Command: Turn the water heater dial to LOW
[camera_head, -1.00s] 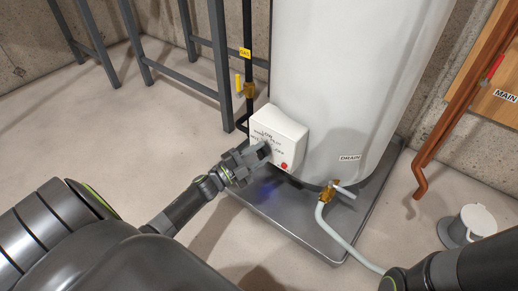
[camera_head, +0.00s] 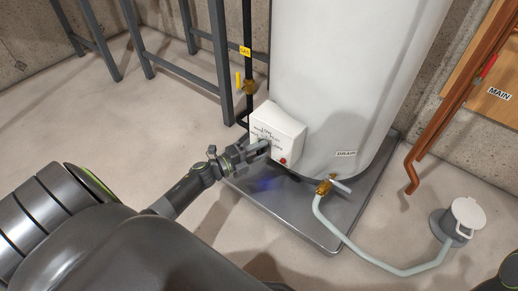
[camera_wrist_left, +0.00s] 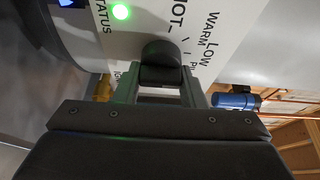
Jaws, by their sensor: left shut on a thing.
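The white control box (camera_head: 277,128) sits low on the front of the water heater (camera_head: 345,75). Its black dial (camera_wrist_left: 161,58) shows in the left wrist view, close in front of the jaws. My left gripper (camera_head: 262,149) is at the face of the box, with its two fingers shut on the sides of the dial. Printed words HOT, WARM and LOW (camera_wrist_left: 214,57) lie around the dial, with part of PILOT near the right finger. The dial's pointer mark is not clear, so I cannot tell its setting. My right gripper is not in view.
A red button (camera_head: 283,161) and a green status light (camera_wrist_left: 121,11) are on the box. A brass drain valve (camera_head: 323,188) feeds a pale hose (camera_head: 350,250) to a floor drain (camera_head: 463,218). A black gas pipe (camera_head: 247,60) and grey metal frame (camera_head: 222,60) stand left.

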